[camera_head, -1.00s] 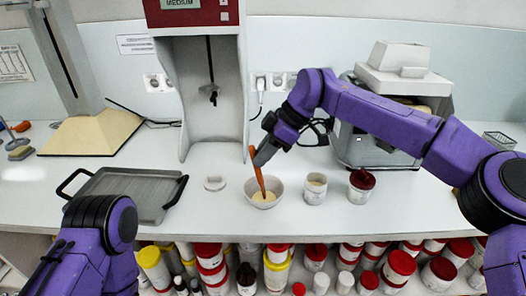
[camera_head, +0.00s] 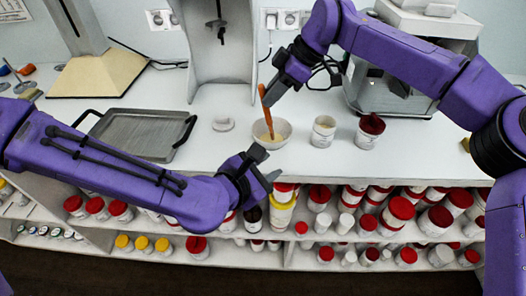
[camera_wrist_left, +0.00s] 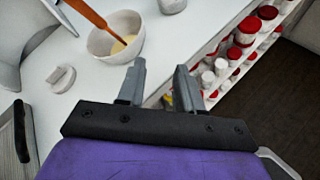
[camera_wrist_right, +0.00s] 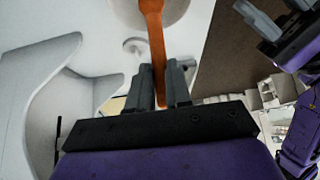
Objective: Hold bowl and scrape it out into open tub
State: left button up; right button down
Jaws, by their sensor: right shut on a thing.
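A white bowl (camera_head: 284,138) with cream-coloured stuff inside stands on the white counter; the left wrist view also shows it (camera_wrist_left: 128,50). My right gripper (camera_head: 272,97) is shut on an orange-brown spatula (camera_head: 265,112), whose lower end is in the bowl. The spatula also crosses the right wrist view (camera_wrist_right: 154,35). My left gripper (camera_head: 268,167) is open and empty, in front of the bowl near the counter's front edge; its fingers (camera_wrist_left: 160,82) are apart from the bowl. A white open tub (camera_head: 322,135) with pale contents stands right of the bowl.
A tub with a dark red top (camera_head: 367,138) stands right of the open tub. A white lid (camera_head: 223,124) lies left of the bowl, and a grey tray (camera_head: 140,133) lies farther left. A grey stand (camera_head: 209,60) rises behind. Shelves below hold several red-lidded jars (camera_head: 402,207).

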aim_at(291, 134)
pick_arm(q)
jog(key=w+d+n, duration=0.1)
jog(key=w, duration=0.2)
jog(key=w+d+f+n, duration=0.1)
jog(key=w+d, duration=0.1)
jog(key=w, duration=0.2)
jog(key=w+d+n+t, duration=0.1)
jog(key=w, duration=0.3)
jog(key=shift+d+f+n, duration=0.15)
jog(key=shift+d+n, duration=0.2)
jog(key=shift+n, duration=0.05)
grip_shut()
jog(key=shift+s, duration=0.1)
dwell(1.5)
